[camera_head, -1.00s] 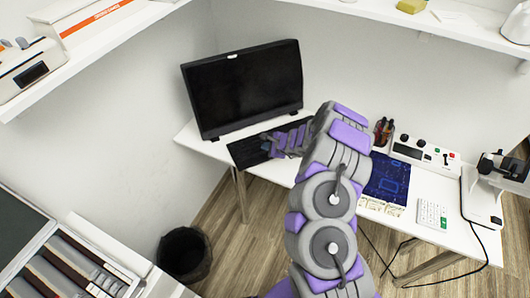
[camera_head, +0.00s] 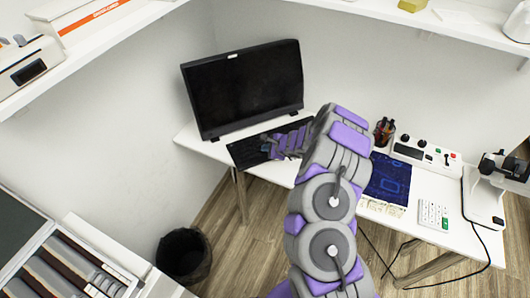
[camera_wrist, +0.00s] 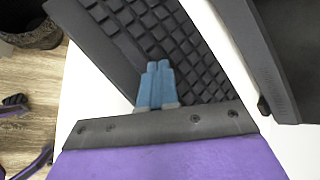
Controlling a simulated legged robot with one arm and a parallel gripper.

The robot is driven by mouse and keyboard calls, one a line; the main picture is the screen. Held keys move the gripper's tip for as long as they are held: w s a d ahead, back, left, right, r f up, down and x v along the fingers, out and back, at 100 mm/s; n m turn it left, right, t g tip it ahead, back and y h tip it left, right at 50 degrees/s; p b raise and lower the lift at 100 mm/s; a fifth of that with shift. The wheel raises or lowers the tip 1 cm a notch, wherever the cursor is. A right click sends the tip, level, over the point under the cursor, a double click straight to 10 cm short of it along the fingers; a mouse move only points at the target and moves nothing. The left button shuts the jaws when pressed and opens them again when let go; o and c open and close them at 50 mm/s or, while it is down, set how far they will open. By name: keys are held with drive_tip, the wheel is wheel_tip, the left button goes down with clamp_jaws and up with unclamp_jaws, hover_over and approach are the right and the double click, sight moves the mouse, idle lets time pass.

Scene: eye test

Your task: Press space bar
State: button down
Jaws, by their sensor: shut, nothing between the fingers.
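The black keyboard (camera_head: 243,154) lies on the white desk in front of the monitor. In the wrist view its dark keys (camera_wrist: 200,70) fill the upper middle. My gripper (camera_head: 268,146) is over the keyboard in the head view, partly hidden by my arm. In the wrist view my gripper (camera_wrist: 158,66) shows its two blue fingers side by side, shut and empty, over the keys. I cannot tell whether the fingertips touch a key.
The monitor (camera_head: 243,88) stands close behind the keyboard. A black bin (camera_head: 183,255) stands on the floor.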

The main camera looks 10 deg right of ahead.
sight(266, 154)
drive_tip(key=shift+f, duration=0.25)
drive_tip(key=shift+r, duration=0.15)
idle(0.3)
drive_tip(key=shift+r, duration=0.8)
wheel_tip(266, 154, up, 5)
drive_tip(key=p, duration=0.3)
idle(0.8)
